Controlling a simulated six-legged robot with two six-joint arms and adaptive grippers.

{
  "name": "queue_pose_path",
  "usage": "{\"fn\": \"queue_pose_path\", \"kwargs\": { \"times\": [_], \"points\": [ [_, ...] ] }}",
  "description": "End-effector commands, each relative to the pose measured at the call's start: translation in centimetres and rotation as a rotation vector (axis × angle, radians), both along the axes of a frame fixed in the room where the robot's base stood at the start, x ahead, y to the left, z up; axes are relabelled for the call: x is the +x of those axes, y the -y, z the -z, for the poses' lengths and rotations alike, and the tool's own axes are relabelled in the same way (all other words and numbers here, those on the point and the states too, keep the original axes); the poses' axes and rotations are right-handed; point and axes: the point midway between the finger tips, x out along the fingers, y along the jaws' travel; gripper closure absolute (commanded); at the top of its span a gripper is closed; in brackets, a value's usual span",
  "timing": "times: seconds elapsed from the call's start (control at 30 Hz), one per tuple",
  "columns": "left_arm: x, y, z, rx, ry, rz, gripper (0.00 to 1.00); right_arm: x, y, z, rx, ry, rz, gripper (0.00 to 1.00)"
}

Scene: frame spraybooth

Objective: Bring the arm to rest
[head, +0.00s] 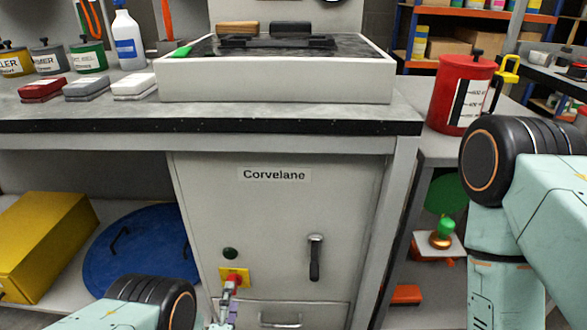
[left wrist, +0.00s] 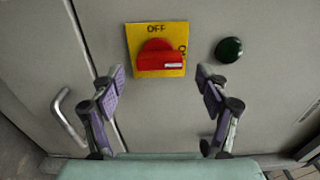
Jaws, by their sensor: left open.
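My left gripper (head: 228,308) is at the front of the Corvelane cabinet (head: 275,220), at the bottom of the head view. In the left wrist view my left gripper (left wrist: 160,88) is open, its two purple-padded fingers apart with nothing between them. A red rotary switch (left wrist: 158,60) on a yellow plate (left wrist: 140,34) marked OFF lies just beyond the fingertips, apart from them. The red switch (head: 235,281) is partly hidden by the gripper in the head view. My right arm enters at the right; its gripper is out of view.
A dark green button (head: 230,253) sits by the switch. A black door handle (head: 315,258) and a drawer pull (head: 280,320) stick out from the cabinet. The bench edge (head: 210,126) overhangs above. A red canister (head: 460,95) stands near my right arm.

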Motion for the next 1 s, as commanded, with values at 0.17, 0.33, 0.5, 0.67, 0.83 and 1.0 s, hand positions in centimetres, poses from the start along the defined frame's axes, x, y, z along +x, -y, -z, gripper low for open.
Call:
{"fn": "queue_pose_path", "kwargs": {
  "times": [0.17,0.33,0.5,0.67,0.83,1.0],
  "points": [
    [1.9,0.1,0.0,0.000,0.001,0.000,0.25,0.0,0.0,0.0,0.000,0.000,0.000,1.00],
    [2.6,0.1,0.0,0.000,-0.001,0.001,0.25,0.0,0.0,0.0,0.000,0.000,0.000,1.00],
    [2.6,0.1,0.0,-0.005,-0.001,0.001,0.25,0.0,0.0,0.0,0.000,0.000,0.000,1.00],
    [2.5,0.1,0.0,-0.005,-0.001,0.001,0.25,0.0,0.0,0.0,0.000,0.000,0.000,1.00],
    [1.5,0.1,0.1,0.000,-0.003,0.001,0.25,0.0,0.0,0.0,0.000,0.000,0.000,1.00],
    [-1.2,0.0,0.2,0.000,-0.006,0.001,0.25,0.0,0.0,0.0,0.000,0.000,0.000,1.00]
  ]
}}
